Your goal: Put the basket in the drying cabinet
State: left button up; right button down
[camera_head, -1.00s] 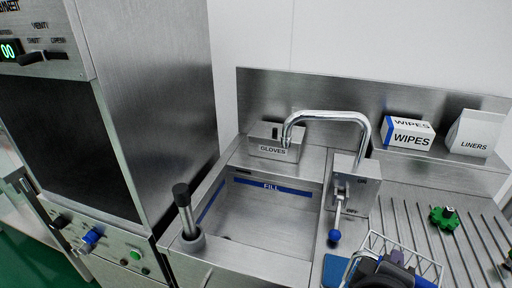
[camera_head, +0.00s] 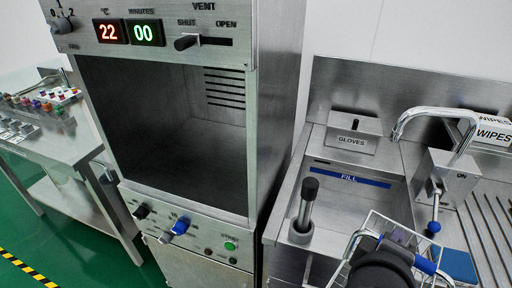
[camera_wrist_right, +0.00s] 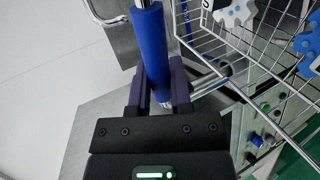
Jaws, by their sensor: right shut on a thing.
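The drying cabinet stands left of centre in the head view, its open chamber (camera_head: 165,120) showing dark, empty walls and a slotted vent. Its displays read 22 and 00. The wire basket (camera_head: 352,240) is at the lower right, in front of the sink, partly hidden by my right gripper (camera_head: 385,268). In the right wrist view my right gripper (camera_wrist_right: 157,70) is shut on the basket's blue handle (camera_wrist_right: 152,45). The basket's wire side (camera_wrist_right: 210,45) is to the right, with a white gear (camera_wrist_right: 235,12) and a blue gear (camera_wrist_right: 308,45) inside. My left gripper is not in view.
The sink (camera_head: 345,205) is right of the cabinet, with a faucet (camera_head: 430,112), a lever and a dark upright handle (camera_head: 305,205). A side table (camera_head: 65,140) with small coloured items is at the far left.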

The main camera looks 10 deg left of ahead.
aim_at(213, 164)
jog(key=j+u, duration=0.1)
jog(key=j, duration=0.55)
jog(key=i+j+u, duration=0.15)
jog(key=j, duration=0.5)
jog(key=i+j+u, duration=0.1)
jog(key=i+j, duration=0.2)
jog(key=i+j+z, duration=0.1)
jog(key=i, duration=0.4)
